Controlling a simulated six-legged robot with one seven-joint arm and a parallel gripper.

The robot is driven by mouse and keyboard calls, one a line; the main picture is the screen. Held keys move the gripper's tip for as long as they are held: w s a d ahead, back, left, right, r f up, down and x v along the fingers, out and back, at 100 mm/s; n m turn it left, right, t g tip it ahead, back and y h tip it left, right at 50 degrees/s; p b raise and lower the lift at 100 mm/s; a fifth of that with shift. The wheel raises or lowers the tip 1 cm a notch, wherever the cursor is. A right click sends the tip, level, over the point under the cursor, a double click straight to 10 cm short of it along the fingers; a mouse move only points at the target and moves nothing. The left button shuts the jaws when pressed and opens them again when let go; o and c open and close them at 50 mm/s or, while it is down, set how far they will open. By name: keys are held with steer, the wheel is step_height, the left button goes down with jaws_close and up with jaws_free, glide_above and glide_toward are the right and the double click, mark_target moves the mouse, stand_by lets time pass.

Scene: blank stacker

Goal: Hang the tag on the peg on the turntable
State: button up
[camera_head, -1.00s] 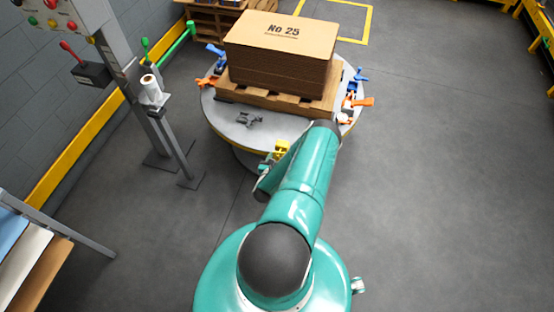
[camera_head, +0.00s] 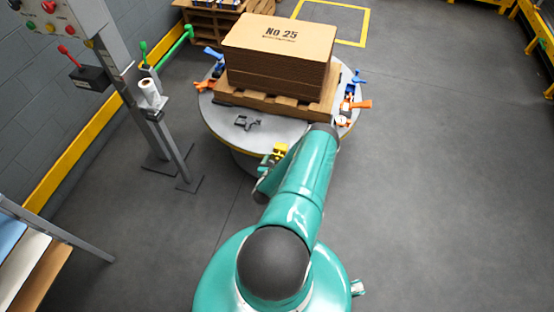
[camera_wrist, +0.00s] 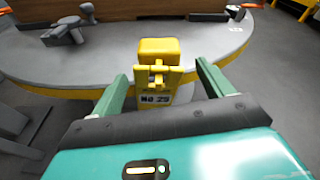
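In the wrist view a yellow block with a peg (camera_wrist: 158,52) stands at the near edge of the grey turntable (camera_wrist: 100,62). The tag, marked No 25 (camera_wrist: 155,99), is upright at the front of the block, below the peg. I cannot tell whether its hole is around the peg. My gripper (camera_wrist: 162,78) is open, its two green fingers on either side of the tag with gaps showing. In the head view the yellow block (camera_head: 280,149) shows just beyond my arm, which hides the fingers and tag.
A stack of brown boards marked No 25 (camera_head: 278,62) lies on a wooden pallet (camera_head: 270,101) on the turntable. Orange and blue clamps (camera_head: 356,103) and a grey clamp (camera_head: 247,122) sit around it. A control post (camera_head: 165,130) stands at left. The floor at right is clear.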

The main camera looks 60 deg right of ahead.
steer(key=v, duration=1.3)
steer(key=shift+a, duration=0.4)
